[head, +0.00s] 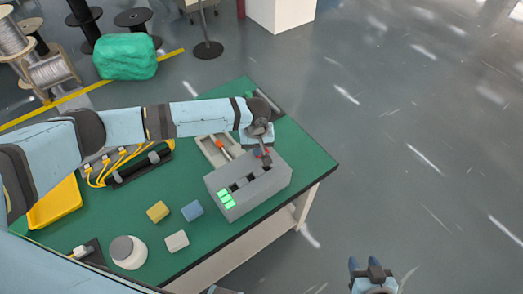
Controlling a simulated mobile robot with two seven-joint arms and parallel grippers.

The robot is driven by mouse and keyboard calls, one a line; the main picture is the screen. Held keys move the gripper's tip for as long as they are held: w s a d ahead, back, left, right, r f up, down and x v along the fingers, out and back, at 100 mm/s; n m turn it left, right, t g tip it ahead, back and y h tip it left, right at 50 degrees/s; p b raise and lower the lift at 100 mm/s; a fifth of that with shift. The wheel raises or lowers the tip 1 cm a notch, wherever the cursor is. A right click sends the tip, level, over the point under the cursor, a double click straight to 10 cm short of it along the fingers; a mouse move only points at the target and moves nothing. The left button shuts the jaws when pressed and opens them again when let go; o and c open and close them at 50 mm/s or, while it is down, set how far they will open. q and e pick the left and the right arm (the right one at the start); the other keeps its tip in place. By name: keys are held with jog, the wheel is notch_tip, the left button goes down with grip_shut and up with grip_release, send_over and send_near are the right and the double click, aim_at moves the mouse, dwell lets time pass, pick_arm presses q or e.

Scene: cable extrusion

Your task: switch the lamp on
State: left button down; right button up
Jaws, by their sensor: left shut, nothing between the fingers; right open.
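A grey box (245,192) with dark slots in its top stands near the right edge of the green table. Several bright green squares (227,199) show on its left end. A small red part (267,151) shows at its far right end, partly hidden by my gripper. My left gripper (263,157) is shut and empty, pointing down at that end; I cannot tell whether it touches. A round white piece with a grey top (128,252) stands at the table's near left; I cannot tell whether it is a lamp. My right gripper (365,266) is open and empty, off the table at the bottom.
Yellow, blue and white blocks (178,240) lie left of the box. A tray with an orange-handled tool (219,147) lies behind it. Yellow cables (100,170) and a yellow bin (55,204) are at the left under my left arm. Floor to the right is clear.

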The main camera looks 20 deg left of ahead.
pick_arm(q)
jog(key=shift+f, duration=0.25)
notch_tip(320, 180, up, 2)
jog(key=shift+p, duration=1.15)
jog(key=shift+r+p, duration=0.6)
jog(key=shift+p, duration=0.1)
notch_tip(320, 180, up, 3)
jog(key=p, duration=0.3)
jog(key=shift+f, duration=0.2)
jog(key=shift+r+p, duration=0.65)
jog(key=shift+p, duration=0.15)
jog(key=shift+f, duration=0.1)
pick_arm(e)
notch_tip(320, 180, up, 6)
jog(key=d, duration=0.1)
jog(key=shift+s+r+m+h, duration=0.15)
jog(key=shift+r+m+h, duration=0.1)
jog(key=shift+m+h, duration=0.05)
